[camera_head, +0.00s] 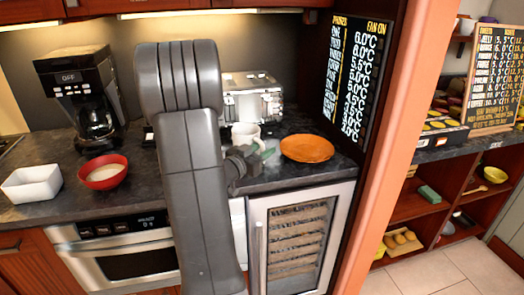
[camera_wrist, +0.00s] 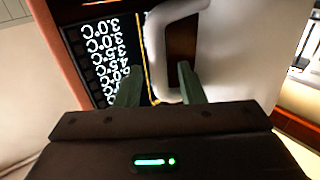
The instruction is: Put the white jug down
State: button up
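The white jug (camera_head: 246,132) is upright at the counter, behind and partly hidden by my gripper (camera_head: 258,156) in the head view. I cannot tell there whether its base touches the counter. In the wrist view the jug's pale body (camera_wrist: 240,50) fills the right side, with its looped handle nearest me. My gripper (camera_wrist: 158,85) has its two green fingers apart, with the lower handle between or just beyond them. A narrow gap shows between the left finger and the handle. The right finger overlaps the handle opening.
An orange plate (camera_head: 307,148) lies right of the jug. A silver toaster (camera_head: 252,98) stands behind it. A red bowl (camera_head: 103,172), a white dish (camera_head: 32,184) and a coffee maker (camera_head: 80,90) stand at left. A dark temperature board (camera_head: 352,70) rises at the right end.

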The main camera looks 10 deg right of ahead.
jog(key=b+v, duration=0.1)
jog(key=v, duration=1.2)
jog(key=shift+s, duration=0.5)
